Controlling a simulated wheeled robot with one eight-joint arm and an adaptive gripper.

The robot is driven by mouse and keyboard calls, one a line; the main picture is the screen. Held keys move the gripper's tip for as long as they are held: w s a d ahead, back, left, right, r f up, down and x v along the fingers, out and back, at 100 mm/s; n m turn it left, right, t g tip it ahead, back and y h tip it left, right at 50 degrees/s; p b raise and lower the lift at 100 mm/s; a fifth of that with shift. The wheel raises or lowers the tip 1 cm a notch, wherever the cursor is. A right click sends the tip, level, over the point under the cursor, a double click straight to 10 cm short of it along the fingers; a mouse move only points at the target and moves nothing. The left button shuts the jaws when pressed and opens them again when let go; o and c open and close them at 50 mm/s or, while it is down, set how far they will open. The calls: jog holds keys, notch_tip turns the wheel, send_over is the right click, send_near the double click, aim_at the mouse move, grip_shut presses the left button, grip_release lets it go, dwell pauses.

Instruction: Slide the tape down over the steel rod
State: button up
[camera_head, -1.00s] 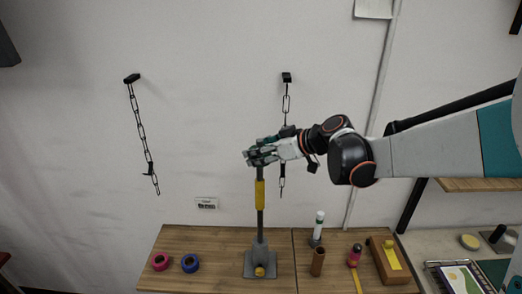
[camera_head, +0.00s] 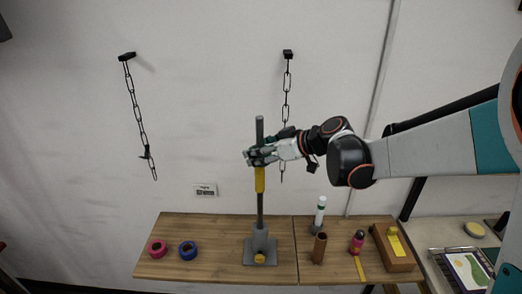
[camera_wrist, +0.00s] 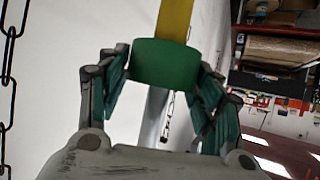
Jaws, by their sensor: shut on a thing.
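The steel rod (camera_head: 259,130) stands upright in a grey base (camera_head: 260,251), with a yellow section (camera_head: 260,181) partway up. My gripper (camera_head: 258,156) is at the rod just above the yellow section, and the rod's top sticks out above my fingers. In the wrist view my gripper (camera_wrist: 160,85) is shut on a green tape roll (camera_wrist: 165,64). The yellow section (camera_wrist: 174,18) and the grey rod show at opposite sides of the tape, so it appears to be around the rod. Its hole is hidden. In the head view my fingers mostly cover the tape.
A pink tape roll (camera_head: 158,249) and a blue one (camera_head: 188,251) lie on the wooden table (camera_head: 225,232), left of the base. A brown tube (camera_head: 319,248), a white bottle (camera_head: 320,212), a pink bottle (camera_head: 357,242) and a wooden box (camera_head: 398,254) stand to the right. Two chains hang on the wall.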

aim_at(261, 220)
jog(key=shift+f+b, duration=11.3)
jog(key=shift+f, duration=3.3)
jog(key=o, duration=1.2)
jog(key=shift+c, duration=0.2)
jog(key=v, duration=1.2)
